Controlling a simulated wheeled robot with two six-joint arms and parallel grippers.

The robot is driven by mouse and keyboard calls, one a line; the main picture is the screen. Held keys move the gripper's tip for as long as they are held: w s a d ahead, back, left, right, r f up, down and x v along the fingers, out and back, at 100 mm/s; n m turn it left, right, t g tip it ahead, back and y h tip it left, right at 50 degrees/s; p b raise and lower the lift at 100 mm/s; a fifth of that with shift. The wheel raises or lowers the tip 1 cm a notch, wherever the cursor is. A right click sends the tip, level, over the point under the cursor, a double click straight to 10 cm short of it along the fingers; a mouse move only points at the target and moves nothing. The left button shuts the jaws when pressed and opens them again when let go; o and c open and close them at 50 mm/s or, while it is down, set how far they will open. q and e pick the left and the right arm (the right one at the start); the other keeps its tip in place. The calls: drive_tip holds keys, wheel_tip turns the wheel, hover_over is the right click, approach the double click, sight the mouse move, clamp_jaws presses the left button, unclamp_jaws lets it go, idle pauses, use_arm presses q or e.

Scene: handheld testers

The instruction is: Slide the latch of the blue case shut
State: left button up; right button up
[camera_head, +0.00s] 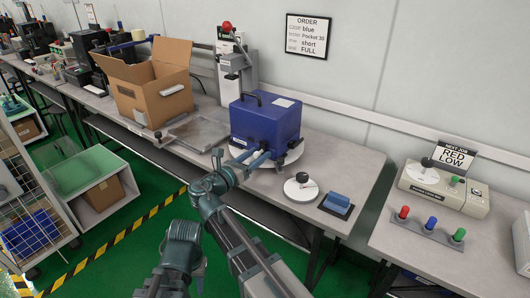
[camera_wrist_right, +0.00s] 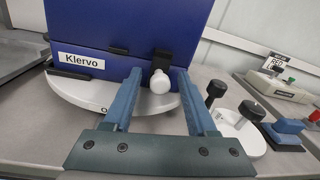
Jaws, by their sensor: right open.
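The blue case (camera_head: 266,120) stands on a round white turntable (camera_head: 293,155) on the bench. It has a black handle on top, and its label reads "Klervo" in the right wrist view (camera_wrist_right: 100,35). The latch shows there as a white knob (camera_wrist_right: 160,82) under a black bracket (camera_wrist_right: 159,60) on the case's lower front. My right gripper (camera_head: 258,155) is open in front of the case; in the wrist view its blue fingers (camera_wrist_right: 158,76) stand either side of the knob, with gaps showing. I cannot make out my left gripper in either view.
A white disc with a black knob (camera_head: 300,189) and a blue block on a dark pad (camera_head: 337,204) lie right of the case. A metal tray (camera_head: 199,133) and an open cardboard box (camera_head: 150,90) are on the left. A press (camera_head: 235,65) stands behind.

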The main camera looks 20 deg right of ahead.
clamp_jaws()
idle(1.4)
